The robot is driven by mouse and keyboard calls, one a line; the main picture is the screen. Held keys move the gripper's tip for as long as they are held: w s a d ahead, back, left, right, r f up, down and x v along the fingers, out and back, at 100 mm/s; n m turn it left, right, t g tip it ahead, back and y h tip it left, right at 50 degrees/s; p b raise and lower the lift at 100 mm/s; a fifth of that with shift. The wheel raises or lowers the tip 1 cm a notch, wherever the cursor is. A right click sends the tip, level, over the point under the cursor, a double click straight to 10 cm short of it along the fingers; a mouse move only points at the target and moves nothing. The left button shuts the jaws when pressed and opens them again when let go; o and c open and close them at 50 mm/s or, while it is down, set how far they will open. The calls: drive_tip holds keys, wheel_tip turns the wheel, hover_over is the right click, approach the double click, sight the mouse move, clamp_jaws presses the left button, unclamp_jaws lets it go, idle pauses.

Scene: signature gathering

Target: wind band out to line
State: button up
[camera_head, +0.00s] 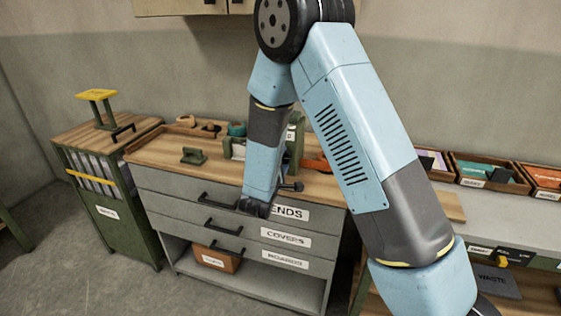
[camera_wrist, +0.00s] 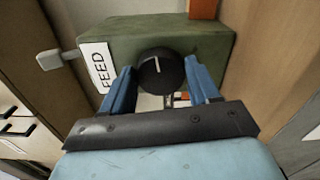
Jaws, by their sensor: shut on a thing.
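In the wrist view, a round black knob (camera_wrist: 161,70) with a white mark pointing up sits on a green housing (camera_wrist: 205,42) labelled FEED. My gripper (camera_wrist: 163,74) has its blue fingers closed on either side of the knob. A grey lever (camera_wrist: 52,58) sticks out at the housing's left.
A wooden bench top (camera_head: 160,157) carries a small green tool (camera_head: 193,156) and a tape roll (camera_head: 237,129). Drawers with black handles (camera_head: 219,201) lie below. A cabinet with a yellow-topped stand (camera_head: 96,95) is at left, and wooden trays (camera_head: 485,170) at right.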

drive_tip(key=o, duration=1)
drive_tip(key=v, duration=1.3)
drive_tip(key=shift+s, duration=0.4)
